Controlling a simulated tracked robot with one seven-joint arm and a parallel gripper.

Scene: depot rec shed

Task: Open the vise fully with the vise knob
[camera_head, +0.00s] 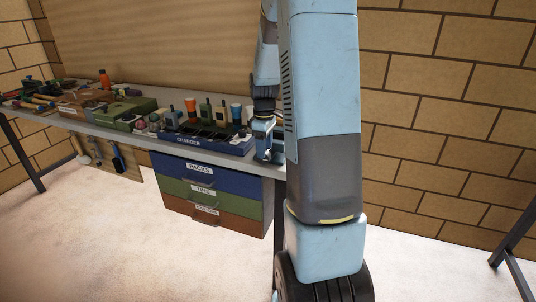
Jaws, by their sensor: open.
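A small light-blue metal thing that looks like the vise (263,127) stands at the right end of the workbench, partly covered by my arm. Its jaws and knob are too small to make out, so I cannot tell how far it is open. My gripper (264,108) hangs from the dark wrist of my arm, pointing down just above the vise. It is open, though its fingers are small and hard to separate from the vise. I cannot tell whether it touches the knob.
The workbench (110,128) runs along the wall. A blue CHARGER tray (190,141) with several upright items stands just left of the vise. Green and brown boxes and tools lie further left. Labelled drawers (205,190) hang below. The floor in front is clear.

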